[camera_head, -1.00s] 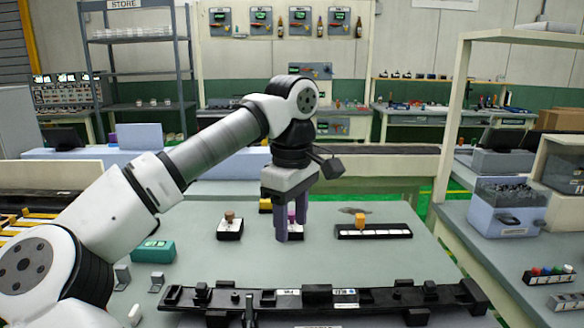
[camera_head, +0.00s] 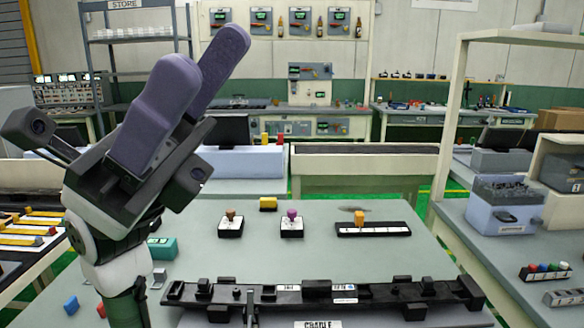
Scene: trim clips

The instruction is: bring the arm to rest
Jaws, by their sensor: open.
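My gripper (camera_head: 192,85) is raised at the left of the view, close to the camera. Its two purple fingers point up and to the right. They stand apart with nothing between them. My arm is folded below it at the left edge of the table (camera_head: 330,255). The gripper is well above the table and touches nothing that I can see. It hides part of the shelf and the back of the room.
A long black cradle (camera_head: 385,300) lies along the table's front. Behind it stand a brown-knobbed block (camera_head: 230,226), a purple-knobbed block (camera_head: 291,226), a yellow block (camera_head: 268,204) and a black strip with an orange clip (camera_head: 360,220). A teal box (camera_head: 162,247) is partly hidden.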

